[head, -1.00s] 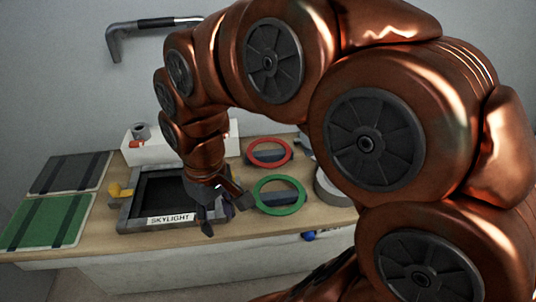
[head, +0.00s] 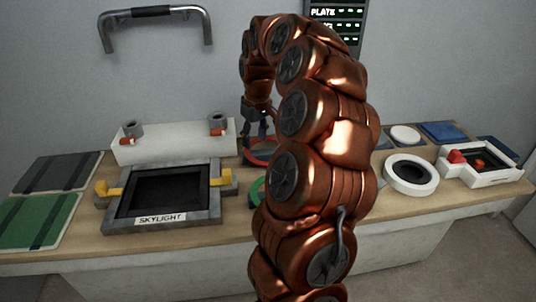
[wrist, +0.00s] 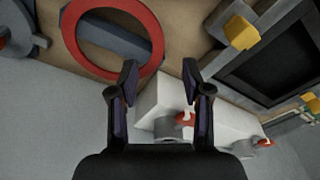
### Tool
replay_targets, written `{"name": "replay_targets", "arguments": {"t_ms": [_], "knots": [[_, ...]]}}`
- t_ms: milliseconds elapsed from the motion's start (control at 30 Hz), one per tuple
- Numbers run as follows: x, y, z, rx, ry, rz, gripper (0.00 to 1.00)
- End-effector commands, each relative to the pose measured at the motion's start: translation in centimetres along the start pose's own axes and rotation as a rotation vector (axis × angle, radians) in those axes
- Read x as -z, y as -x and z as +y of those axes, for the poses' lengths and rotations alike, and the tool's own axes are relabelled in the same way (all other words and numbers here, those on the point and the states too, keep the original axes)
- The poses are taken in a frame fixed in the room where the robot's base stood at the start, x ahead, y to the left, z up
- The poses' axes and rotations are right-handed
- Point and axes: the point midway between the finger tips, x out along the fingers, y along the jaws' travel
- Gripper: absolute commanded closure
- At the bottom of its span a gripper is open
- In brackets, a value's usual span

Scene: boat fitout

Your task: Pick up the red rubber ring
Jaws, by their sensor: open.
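The red rubber ring (wrist: 157,38) lies flat on the wooden bench, with a grey bar showing through its opening in the wrist view. In the head view the ring (head: 251,159) is partly hidden by my arm. My gripper (wrist: 160,68) is open and empty. In the wrist view its left fingertip overlaps the ring's near edge, and its right fingertip is clear of the ring. In the head view my gripper (head: 258,138) is above the ring's back part; I cannot tell the exact height.
A white box (head: 175,148) with small grey and red parts stands left of the ring. The skylight frame (head: 205,204) with yellow clips is at front left. A green ring (head: 254,194) lies in front, mostly behind my arm. A white ring (head: 410,187) lies right.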

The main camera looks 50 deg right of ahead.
Motion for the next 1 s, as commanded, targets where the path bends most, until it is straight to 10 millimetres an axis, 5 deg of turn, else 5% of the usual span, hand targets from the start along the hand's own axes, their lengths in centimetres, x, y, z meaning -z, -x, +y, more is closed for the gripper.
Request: {"name": "replay_targets", "arguments": {"t_ms": [733, 1000], "knots": [[0.7, -7.3, 0.2, 0.002, 0.001, -0.006, 0.51], [0.7, -7.7, 0.3, 0.0, 0.0, -0.002, 0.51]]}}
